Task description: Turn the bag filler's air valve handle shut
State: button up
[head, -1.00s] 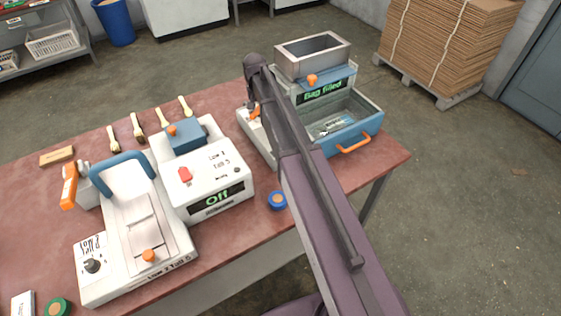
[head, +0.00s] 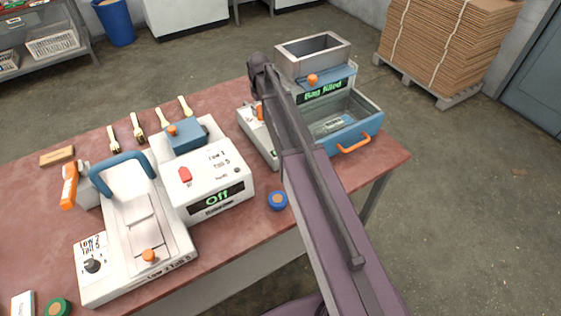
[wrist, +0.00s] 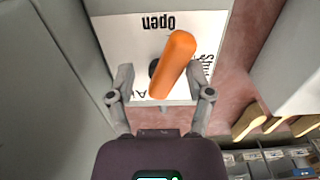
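The bag filler (head: 352,140) stands at the right end of the table, with a green "Bag filled" display. Its white valve panel (wrist: 118,35) fills the upper wrist view, with "Open" printed upside down at the top and "Shut", partly covered, on the right. The orange valve handle (wrist: 173,65) stands out from a dark pivot and leans to the upper right. My gripper (wrist: 160,82) is open, one finger on each side of the handle, with visible gaps. In the head view, the handle (head: 260,112) is partly hidden by my arm.
A press with a blue handle (head: 122,168) and a white machine showing "Off" (head: 210,170) stand left of the filler. A blue roll (head: 277,201) lies near the table's front edge. Wooden brushes (head: 137,128) lie behind the machines.

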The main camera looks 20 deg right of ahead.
aim_at(261, 110)
jog(key=shift+r+p, duration=6.8)
jog(key=shift+r, duration=0.2)
jog(key=s+f+m+b, duration=0.1)
jog(key=s+f+b, duration=0.5)
jog(key=s, duration=0.7)
jog(key=s+f+m+b, duration=0.2)
jog(key=s+f+b, duration=0.5)
jog(key=s, duration=0.6)
jog(key=shift+s+a, duration=0.25)
notch_tip(261, 110, up, 16)
jog(key=p, duration=1.6)
jog(key=shift+c, duration=0.6)
